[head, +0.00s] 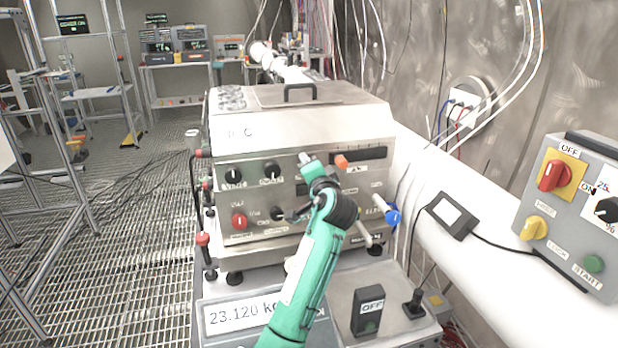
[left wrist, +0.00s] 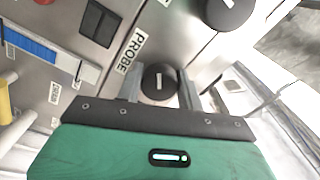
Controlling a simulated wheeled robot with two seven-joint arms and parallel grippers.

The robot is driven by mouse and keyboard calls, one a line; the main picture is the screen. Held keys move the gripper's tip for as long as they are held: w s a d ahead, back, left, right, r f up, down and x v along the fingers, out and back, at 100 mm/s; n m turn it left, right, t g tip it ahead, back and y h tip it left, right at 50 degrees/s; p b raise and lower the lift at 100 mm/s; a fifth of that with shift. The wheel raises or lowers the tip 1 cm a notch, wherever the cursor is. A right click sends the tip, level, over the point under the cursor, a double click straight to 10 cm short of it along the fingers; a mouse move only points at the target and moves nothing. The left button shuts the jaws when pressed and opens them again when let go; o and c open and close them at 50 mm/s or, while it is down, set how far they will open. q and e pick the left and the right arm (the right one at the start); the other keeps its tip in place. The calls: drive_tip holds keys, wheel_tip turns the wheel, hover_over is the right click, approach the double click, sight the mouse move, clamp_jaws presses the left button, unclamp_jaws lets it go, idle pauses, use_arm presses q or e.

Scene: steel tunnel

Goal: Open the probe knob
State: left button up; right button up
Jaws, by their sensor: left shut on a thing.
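The probe knob (left wrist: 158,81) is a round black knob with a white mark, beside the printed PROBE label (left wrist: 131,50) on the steel panel in the left wrist view. My left gripper (left wrist: 160,92) is shut on it, one grey finger on each side. In the head view my green left arm (head: 307,270) reaches up to the front of the steel machine (head: 305,125). There the arm and wrist cover part of the panel, and the grip itself is hard to make out. My right gripper is in neither view.
A second black knob (left wrist: 230,8) is close to the gripper. A red knob (head: 239,221) and a blue-handled valve (head: 392,214) flank the arm. A switch box (head: 578,215) is at the right. The grating floor at the left has open room.

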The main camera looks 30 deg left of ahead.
use_arm(q)
drive_tip(key=n+b, duration=0.2)
drive_tip(key=n, duration=0.1)
drive_tip(key=shift+f+n+b, duration=0.3)
drive_tip(key=shift+f+b, duration=0.05)
drive_tip(key=shift+b, duration=0.05)
drive_tip(key=shift+w+n+b, duration=0.1)
drive_tip(key=shift+n+b, duration=0.85)
drive_tip(key=shift+n, duration=0.25)
drive_tip(key=shift+r+n+b, duration=0.1)
drive_tip(key=shift+n+b, duration=0.2)
drive_tip(key=shift+n, duration=0.3)
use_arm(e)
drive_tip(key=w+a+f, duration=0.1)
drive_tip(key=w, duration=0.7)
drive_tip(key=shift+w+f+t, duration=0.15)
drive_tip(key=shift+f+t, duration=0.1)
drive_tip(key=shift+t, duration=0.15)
use_arm(q)
drive_tip(key=o, duration=1)
drive_tip(key=shift+d, duration=0.1)
drive_tip(key=shift+r, duration=0.15)
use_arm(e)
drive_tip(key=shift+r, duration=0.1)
